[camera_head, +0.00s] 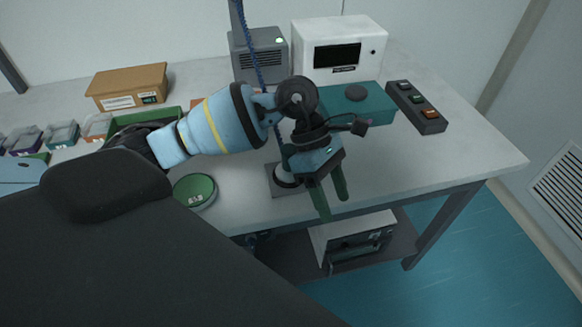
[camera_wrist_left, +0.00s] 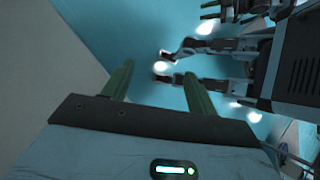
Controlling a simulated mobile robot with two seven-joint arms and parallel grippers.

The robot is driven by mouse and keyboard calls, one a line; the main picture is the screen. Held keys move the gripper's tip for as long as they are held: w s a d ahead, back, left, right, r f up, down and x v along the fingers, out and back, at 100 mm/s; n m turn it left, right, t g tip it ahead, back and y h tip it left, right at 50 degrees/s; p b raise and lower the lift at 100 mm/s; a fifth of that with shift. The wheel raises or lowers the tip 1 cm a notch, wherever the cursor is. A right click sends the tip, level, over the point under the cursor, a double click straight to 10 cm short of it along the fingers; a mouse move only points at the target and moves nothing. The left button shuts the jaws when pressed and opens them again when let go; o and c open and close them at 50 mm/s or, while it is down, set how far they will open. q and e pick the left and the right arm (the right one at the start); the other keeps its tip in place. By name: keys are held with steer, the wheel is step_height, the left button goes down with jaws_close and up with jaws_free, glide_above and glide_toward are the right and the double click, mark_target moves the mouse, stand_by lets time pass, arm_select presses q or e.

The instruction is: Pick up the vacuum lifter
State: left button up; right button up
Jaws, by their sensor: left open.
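A dark blue coiled hose (camera_head: 253,60) hangs from above and runs down behind my left arm. Beneath it, a small round piece with a pale rim (camera_head: 287,178) sits on a grey square plate (camera_head: 275,188) near the table's front edge. It looks like the foot of the vacuum lifter, whose upper part is mostly hidden behind my left wrist. My left gripper (camera_head: 333,205) is open and empty, just right of it, its green fingers pointing down by the table edge. In the left wrist view, the open fingers (camera_wrist_left: 158,88) have only floor and blurred background between them.
A green disc (camera_head: 195,190) lies left of the plate. Behind stand a grey device (camera_head: 260,56), a white box with a display (camera_head: 310,55), a teal box (camera_head: 375,103) and a switch strip (camera_head: 417,107). The table (camera_head: 440,165) is clear at right. Another device (camera_head: 350,240) sits on the shelf below.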

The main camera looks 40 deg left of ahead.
mark_target(289, 149)
arm_select(q)
steer(key=w+a+r+t+y, duration=0.1)
steer(key=a+y, duration=0.1)
steer(key=a, duration=0.2)
steer(key=w+a+r+y, duration=0.2)
steer(key=a, duration=0.3)
steer(key=w+a+r+t+y, duration=0.1)
steer(key=w+a+r+y, duration=0.1)
steer(key=a+y, duration=0.1)
steer(key=shift+w+a+r+t+b, duration=0.1)
steer(key=shift+a+r+t+b, duration=0.05)
steer(key=shift+a, duration=0.3)
steer(key=shift+a+r+t+b, duration=0.1)
steer(key=shift+a+t+b, duration=0.05)
steer(key=shift+a, duration=0.25)
steer(key=shift+f, duration=1.45)
arm_select(e)
steer(key=shift+s+f, duration=0.5)
arm_select(q)
steer(key=shift+m, duration=0.3)
steer(key=f, duration=0.5)
steer(key=shift+w+a, duration=0.15)
steer(key=shift+w, duration=0.05)
arm_select(e)
steer(key=shift+w+r, duration=0.1)
steer(key=shift+r, duration=0.1)
